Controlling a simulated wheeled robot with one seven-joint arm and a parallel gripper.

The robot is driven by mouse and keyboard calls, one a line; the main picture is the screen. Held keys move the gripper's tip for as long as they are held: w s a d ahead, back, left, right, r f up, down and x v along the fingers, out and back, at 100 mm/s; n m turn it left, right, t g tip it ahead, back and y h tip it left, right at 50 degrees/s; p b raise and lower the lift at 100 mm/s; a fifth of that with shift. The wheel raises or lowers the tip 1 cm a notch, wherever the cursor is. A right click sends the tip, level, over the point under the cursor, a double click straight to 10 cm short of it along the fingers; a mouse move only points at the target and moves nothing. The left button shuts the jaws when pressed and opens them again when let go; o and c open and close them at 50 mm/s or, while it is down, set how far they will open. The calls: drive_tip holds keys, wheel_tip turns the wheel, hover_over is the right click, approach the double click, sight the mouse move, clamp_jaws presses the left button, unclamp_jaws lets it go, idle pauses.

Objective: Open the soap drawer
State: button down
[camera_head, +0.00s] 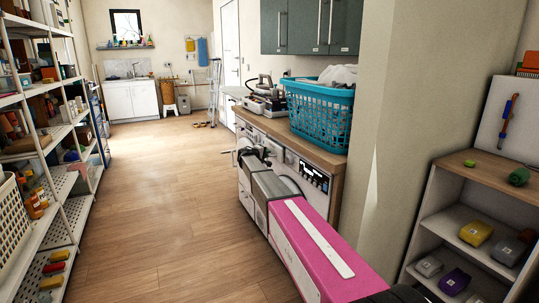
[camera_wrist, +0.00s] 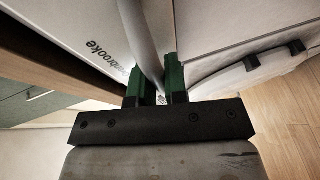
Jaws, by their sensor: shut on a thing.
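My gripper (camera_head: 260,157) is at the front of the white appliances under the wooden counter, with my pink arm reaching in from the lower right. In the wrist view its two green fingers (camera_wrist: 155,78) are shut on a curved grey handle (camera_wrist: 138,35) that passes between them. A white panel (camera_wrist: 75,35) with lettering ending in "brooke" lies just left of the handle; it looks like the soap drawer front. How far the drawer stands out cannot be told. In the head view my arm and gripper hide the handle and much of the appliance front.
A washing machine with a dark control panel (camera_head: 313,174) stands beside my arm. A blue laundry basket (camera_head: 318,115) and an iron (camera_head: 264,90) sit on the counter (camera_head: 300,143). A wall corner is right of my arm. The wooden floor (camera_head: 170,190) to the left is clear up to the shelving (camera_head: 50,150).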

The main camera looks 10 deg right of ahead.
drive_tip(key=s+a, duration=0.3)
drive_tip(key=a, duration=0.6)
drive_tip(key=s+a, duration=0.3)
drive_tip(key=a, duration=0.6)
drive_tip(key=shift+a, duration=0.4)
drive_tip(key=c, duration=1.4)
unclamp_jaws()
drive_tip(key=shift+s+a, duration=0.1)
drive_tip(key=shift+s, duration=0.05)
drive_tip(key=v, duration=1)
drive_tip(key=shift+s+a, duration=0.2)
